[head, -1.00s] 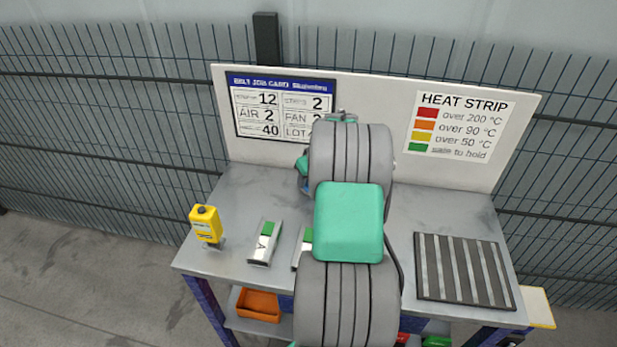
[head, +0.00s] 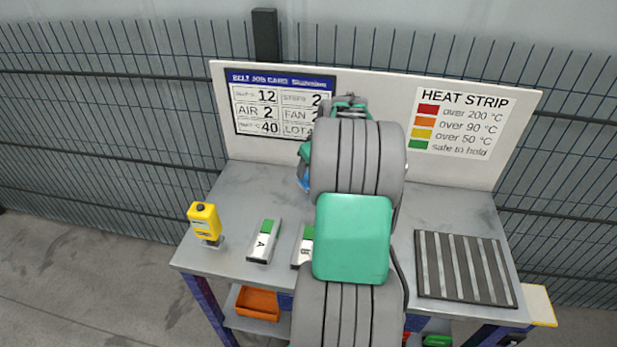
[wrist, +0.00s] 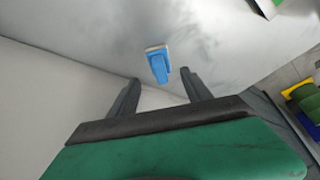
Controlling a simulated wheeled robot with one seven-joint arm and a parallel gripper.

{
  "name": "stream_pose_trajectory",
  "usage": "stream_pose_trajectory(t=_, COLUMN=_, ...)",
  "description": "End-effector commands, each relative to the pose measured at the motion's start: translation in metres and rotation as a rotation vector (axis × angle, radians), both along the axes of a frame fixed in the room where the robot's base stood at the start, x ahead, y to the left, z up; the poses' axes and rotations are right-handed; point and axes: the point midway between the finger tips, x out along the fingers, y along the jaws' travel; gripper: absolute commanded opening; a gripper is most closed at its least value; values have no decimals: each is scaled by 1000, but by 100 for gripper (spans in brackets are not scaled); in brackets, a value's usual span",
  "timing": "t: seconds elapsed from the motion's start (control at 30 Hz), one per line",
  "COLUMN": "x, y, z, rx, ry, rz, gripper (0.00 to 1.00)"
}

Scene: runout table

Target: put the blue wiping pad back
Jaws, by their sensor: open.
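The blue wiping pad (wrist: 159,68) shows in the wrist view on the grey table top, near the pale back panel. It has a pale edge at its far side. My gripper (wrist: 160,77) is open and empty, its two dark fingers pointing toward the pad, with the pad just beyond and between the tips. I cannot tell the exact gap between them. In the head view a small patch of blue (head: 304,182), likely the pad, shows beside my arm, which hides most of that spot and the gripper fingers.
A yellow meter (head: 204,222) and the green-and-white blocks A (head: 264,241) and B (head: 303,246) stand at the table's left and front. A dark ribbed mat (head: 465,270) lies at right. An orange bin (head: 257,303) sits on the lower shelf. The back panel (head: 375,100) bounds the table.

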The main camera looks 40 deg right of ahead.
Motion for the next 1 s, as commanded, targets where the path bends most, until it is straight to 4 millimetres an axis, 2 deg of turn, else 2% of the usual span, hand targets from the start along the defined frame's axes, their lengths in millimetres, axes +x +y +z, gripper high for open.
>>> stream_pose_trajectory(t=0.1, x=-12, y=1, z=27, rx=-3, ry=-3, rz=-1, gripper=57)
stream_pose_trajectory(t=0.2, x=-20, y=2, z=46, rx=-2, ry=-2, rz=-1, gripper=57)
stream_pose_trajectory(t=0.4, x=-26, y=4, z=62, rx=1, ry=1, rz=1, gripper=57)
stream_pose_trajectory(t=0.47, x=-24, y=12, z=64, rx=1, ry=3, rz=6, gripper=57)
stream_pose_trajectory(t=0.53, x=-18, y=41, z=71, rx=3, ry=8, rz=21, gripper=57)
stream_pose_trajectory(t=0.57, x=-15, y=61, z=75, rx=4, ry=12, rz=33, gripper=57)
stream_pose_trajectory(t=0.67, x=-18, y=158, z=88, rx=9, ry=33, rz=72, gripper=57)
stream_pose_trajectory(t=0.7, x=-29, y=202, z=91, rx=10, ry=43, rz=88, gripper=57)
stream_pose_trajectory(t=0.77, x=-54, y=259, z=89, rx=10, ry=58, rz=109, gripper=57)
stream_pose_trajectory(t=0.8, x=-74, y=289, z=85, rx=10, ry=67, rz=121, gripper=57)
stream_pose_trajectory(t=0.9, x=-119, y=337, z=71, rx=6, ry=80, rz=141, gripper=57)
stream_pose_trajectory(t=1.0, x=-146, y=356, z=58, rx=4, ry=91, rz=148, gripper=57)
